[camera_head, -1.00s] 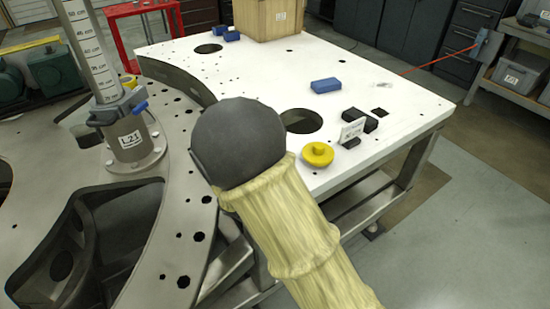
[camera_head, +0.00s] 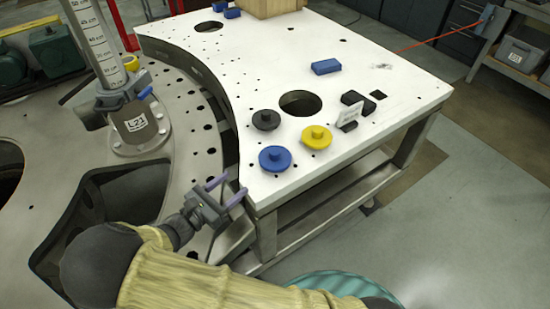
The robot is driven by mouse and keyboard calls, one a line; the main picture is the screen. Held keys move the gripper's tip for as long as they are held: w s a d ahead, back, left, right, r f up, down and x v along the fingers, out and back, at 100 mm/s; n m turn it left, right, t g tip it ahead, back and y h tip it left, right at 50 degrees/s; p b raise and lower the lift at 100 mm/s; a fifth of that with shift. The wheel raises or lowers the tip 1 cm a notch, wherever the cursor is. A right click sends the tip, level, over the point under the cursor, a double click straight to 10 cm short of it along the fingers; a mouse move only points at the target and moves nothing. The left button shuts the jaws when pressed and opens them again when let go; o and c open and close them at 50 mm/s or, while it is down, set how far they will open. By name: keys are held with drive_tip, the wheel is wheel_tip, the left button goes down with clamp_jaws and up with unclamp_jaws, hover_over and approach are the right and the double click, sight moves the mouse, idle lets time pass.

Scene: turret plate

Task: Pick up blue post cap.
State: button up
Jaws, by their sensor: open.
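The blue post cap (camera_head: 275,159) is a round disc with a small raised knob. It lies on the white table (camera_head: 262,95) near its front left corner. A yellow cap (camera_head: 316,137) lies to its right and a black cap (camera_head: 266,119) lies behind it, both apart from it. My gripper (camera_head: 229,191) is open and empty, with its two purple fingers pointing toward the table edge. It is to the left of and nearer than the blue cap, apart from it.
A blue block (camera_head: 326,67), black blocks and a small sign (camera_head: 348,114) are on the table. A large hole (camera_head: 300,103) is behind the yellow cap. The grey turret plate (camera_head: 190,150) with a post labelled L21 (camera_head: 136,125) is at the left.

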sight(271, 155)
drive_tip(key=shift+w+d, duration=0.1)
drive_tip(key=p+x, duration=0.3)
drive_tip(key=x, duration=0.9)
drive_tip(key=shift+w+d+r+p, duration=0.2)
drive_tip(key=shift+w+d+p, duration=0.1)
drive_tip(key=shift+d+p, duration=0.25)
drive_tip(key=p+x, duration=0.1)
drive_tip(key=x, duration=0.2)
drive_tip(key=shift+w+d+p, duration=0.1)
drive_tip(key=shift+d+p, duration=0.1)
drive_tip(key=shift+p, duration=0.2)
drive_tip(key=shift+w+d+f, duration=0.1)
drive_tip(key=shift+w+d, duration=0.1)
drive_tip(key=shift+w, duration=0.1)
